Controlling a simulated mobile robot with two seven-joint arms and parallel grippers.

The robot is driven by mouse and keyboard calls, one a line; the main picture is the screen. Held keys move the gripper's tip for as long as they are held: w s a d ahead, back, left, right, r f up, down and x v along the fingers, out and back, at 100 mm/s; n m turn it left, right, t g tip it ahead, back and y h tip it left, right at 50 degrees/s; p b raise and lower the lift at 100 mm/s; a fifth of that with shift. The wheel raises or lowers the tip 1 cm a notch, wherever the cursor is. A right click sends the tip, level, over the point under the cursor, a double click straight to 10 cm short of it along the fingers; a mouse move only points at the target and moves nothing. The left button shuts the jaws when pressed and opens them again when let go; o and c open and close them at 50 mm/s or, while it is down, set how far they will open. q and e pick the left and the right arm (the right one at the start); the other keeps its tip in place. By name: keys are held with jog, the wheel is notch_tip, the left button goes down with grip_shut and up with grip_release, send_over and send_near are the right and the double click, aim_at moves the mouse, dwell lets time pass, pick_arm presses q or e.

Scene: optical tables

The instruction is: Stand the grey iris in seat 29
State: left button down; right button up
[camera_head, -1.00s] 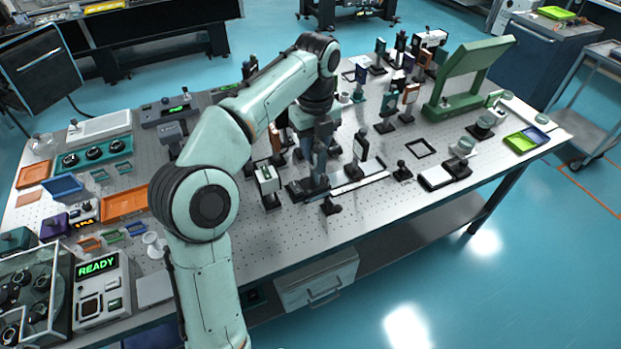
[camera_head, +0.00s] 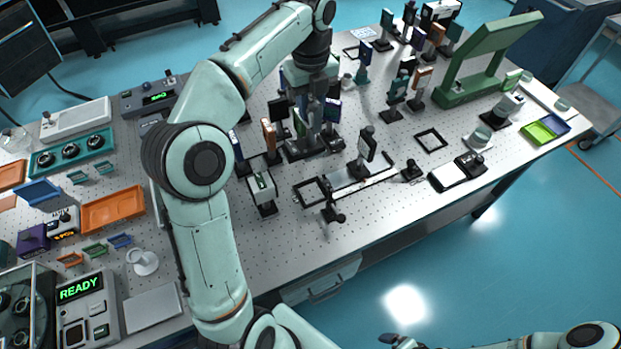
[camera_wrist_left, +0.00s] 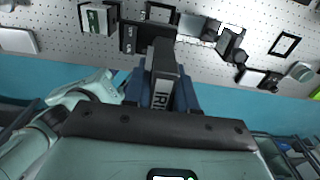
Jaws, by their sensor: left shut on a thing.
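My left gripper (camera_head: 313,112) is shut on the grey iris, pointing down over the middle of the table. In the left wrist view the iris (camera_wrist_left: 163,92) stands between the fingers, with part of its label showing. Its dark base (camera_head: 303,150) shows below the fingers in the head view; whether it touches the table is unclear. An empty black square frame (camera_head: 311,191) lies just in front of it. No seat number is readable. Part of what looks like my right gripper (camera_head: 398,341) shows at the bottom edge, its jaws unclear.
A white-faced mount (camera_head: 261,186) stands left of the square frame, and a post mount (camera_head: 367,147) with a rail (camera_head: 360,186) stands right. Orange and dark mounts crowd close behind and beside the gripper. Another empty square frame (camera_head: 431,140) lies to the right.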

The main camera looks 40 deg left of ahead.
aim_at(310, 144)
pick_arm(q)
jog(key=f, duration=0.4)
jog(key=f+b, duration=0.1)
jog(key=f, duration=0.8)
jog(key=shift+s+d+b, duration=0.1)
jog(key=shift+s+b, duration=0.2)
jog(key=shift+b, duration=0.1)
jog(key=shift+w+f, duration=0.15)
jog(key=shift+f, duration=0.35)
notch_tip(310, 144, down, 6)
jog(key=shift+r+b, duration=0.25)
jog(key=shift+b, duration=0.15)
pick_arm(e)
jog(key=shift+g, duration=0.3)
jog(key=s+f, duration=0.1)
jog(key=s, duration=0.1)
jog(key=s+f, duration=0.2)
jog(key=shift+f, duration=0.25)
pick_arm(q)
jog(key=shift+w, duration=0.1)
jog(key=shift+f, duration=0.2)
jog(key=c, duration=0.9)
grip_release()
pick_arm(e)
jog(key=shift+s, duration=0.1)
